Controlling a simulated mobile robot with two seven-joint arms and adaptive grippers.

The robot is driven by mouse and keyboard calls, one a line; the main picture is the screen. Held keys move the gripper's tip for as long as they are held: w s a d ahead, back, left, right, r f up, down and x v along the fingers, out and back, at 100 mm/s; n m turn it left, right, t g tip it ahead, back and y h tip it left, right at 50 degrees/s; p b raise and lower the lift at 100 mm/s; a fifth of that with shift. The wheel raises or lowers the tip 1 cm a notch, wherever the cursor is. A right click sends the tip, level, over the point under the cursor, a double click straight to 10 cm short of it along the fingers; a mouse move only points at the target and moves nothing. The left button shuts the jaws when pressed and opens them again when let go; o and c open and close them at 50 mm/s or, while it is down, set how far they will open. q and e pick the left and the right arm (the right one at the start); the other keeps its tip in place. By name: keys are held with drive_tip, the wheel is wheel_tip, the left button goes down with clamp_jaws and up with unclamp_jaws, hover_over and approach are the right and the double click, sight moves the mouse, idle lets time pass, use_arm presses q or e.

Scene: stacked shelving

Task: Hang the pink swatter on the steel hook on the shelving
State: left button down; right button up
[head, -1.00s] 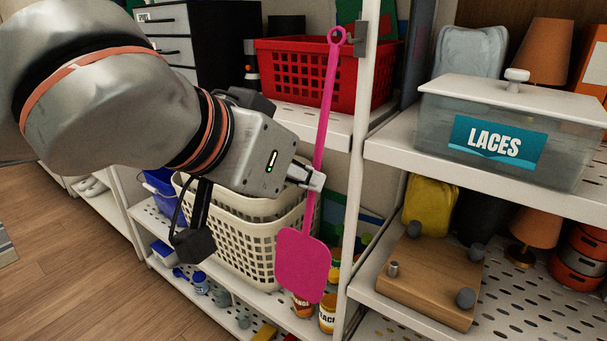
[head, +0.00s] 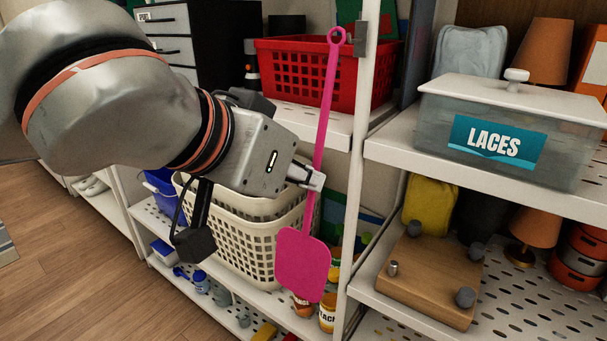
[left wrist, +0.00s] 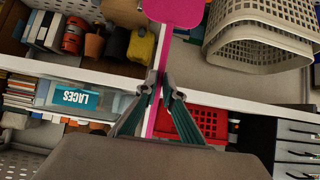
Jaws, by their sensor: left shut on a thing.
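The pink swatter (head: 304,263) hangs nearly upright with its paddle down and its ring end up. My left gripper (head: 314,181) is shut on its handle, about midway along. In the left wrist view the fingertips (left wrist: 162,92) close on the pink handle, and the paddle (left wrist: 174,12) is at the top edge. The steel hook (head: 361,38) is on the white shelving post. The swatter's ring (head: 338,35) is just left of the hook at about the same height. I cannot tell whether they touch or whether the ring is around the hook. My right gripper is not in view.
A red basket (head: 273,87) stands on the upper shelf behind the handle. A cream basket (head: 240,236) and jars (head: 328,313) are behind and below the paddle. The white post (head: 357,145) is close to the right. A LACES box (head: 437,133) sits on the right shelf.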

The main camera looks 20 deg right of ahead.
sight(314, 168)
use_arm(q)
drive_tip(key=shift+w+d, duration=0.85)
drive_tip(key=shift+d, duration=0.25)
idle(2.4)
drive_tip(key=shift+w+d+f, duration=0.3)
drive_tip(key=shift+d+f, duration=0.1)
drive_tip(key=shift+f, duration=0.05)
idle(2.1)
drive_tip(key=shift+w+d+f, duration=0.1)
drive_tip(key=shift+w+d, duration=0.1)
drive_tip(key=shift+d, duration=0.05)
idle(1.7)
